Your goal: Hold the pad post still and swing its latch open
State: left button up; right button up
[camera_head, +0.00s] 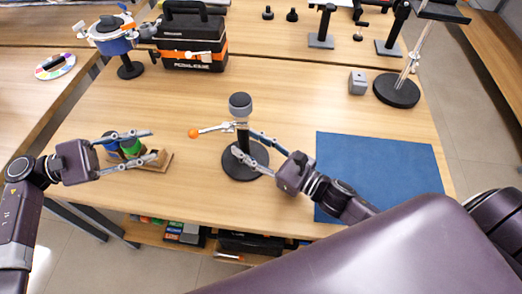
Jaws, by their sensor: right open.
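The pad post (240,103) stands upright on a round black base (246,172) near the middle of the table, with a grey pad on top. Its latch, a thin metal arm ending in an orange knob (193,133), sticks out to the left below the pad. My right gripper (243,143) reaches in from the right, its open fingers at the post's stem below the pad. Contact with the stem cannot be told. My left gripper (153,145) is open left of the post, short of the orange knob, with its fingers over a small wooden stand.
The wooden stand (158,164) carries green and blue items partly hidden by my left gripper. A blue mat (375,170) lies at right. A black toolbox (188,40), a blue-and-white pot-like device (113,40) and a rod stand (397,90) are farther back.

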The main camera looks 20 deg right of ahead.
jog(key=shift+x, duration=0.85)
jog(key=shift+c, duration=0.2)
grip_shut()
jog(key=c, duration=0.7)
grip_release()
grip_shut()
jog(key=shift+s+f, duration=0.1)
jog(key=shift+f, duration=0.15)
